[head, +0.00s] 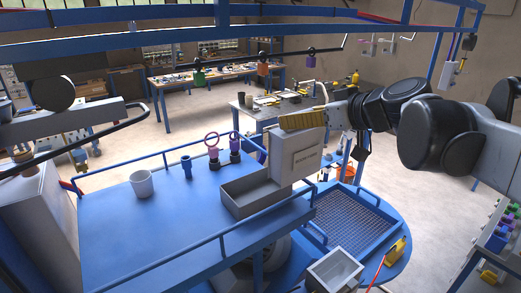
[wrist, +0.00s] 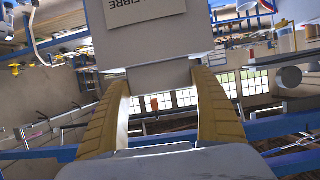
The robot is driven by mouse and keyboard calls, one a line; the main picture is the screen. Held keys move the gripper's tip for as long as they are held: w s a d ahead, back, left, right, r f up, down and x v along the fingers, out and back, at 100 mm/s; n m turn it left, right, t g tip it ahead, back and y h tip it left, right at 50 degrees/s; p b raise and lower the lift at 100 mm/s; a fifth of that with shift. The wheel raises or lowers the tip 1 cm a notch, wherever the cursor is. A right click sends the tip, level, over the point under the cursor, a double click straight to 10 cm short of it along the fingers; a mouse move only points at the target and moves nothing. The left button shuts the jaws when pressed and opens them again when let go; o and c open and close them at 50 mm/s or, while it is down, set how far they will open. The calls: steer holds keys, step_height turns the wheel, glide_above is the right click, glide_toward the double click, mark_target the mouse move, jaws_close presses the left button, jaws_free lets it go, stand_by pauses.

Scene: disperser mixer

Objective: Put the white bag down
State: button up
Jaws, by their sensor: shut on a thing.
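The white bag (head: 294,155) is a pale, box-shaped bag with a label on its face. It stands upright above the right end of the blue table, partly over or in the grey open tray (head: 243,200); I cannot tell whether it touches the tray. My gripper (head: 303,120) is shut on the bag's top from above. In the wrist view the bag (wrist: 148,45) is between the yellow fingertips (wrist: 155,80), with part of its printed label showing. The bag's lower edge is partly hidden behind the tray's wall in the head view.
The blue table (head: 165,235) has a raised rail. A white cup (head: 142,183), a small blue cup (head: 186,167) and purple-ringed tools (head: 213,150) stand left of the tray. A meshed blue platform (head: 350,222) and a metal bin (head: 335,268) are at right. The table's left part is mostly clear.

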steer(key=w+a+f+p, duration=0.1)
steer(key=w+a+f, duration=0.2)
steer(key=a+f, duration=0.7)
steer(key=shift+a+f, duration=0.15)
steer(key=shift+s+f, duration=0.1)
steer(key=o, duration=1.4)
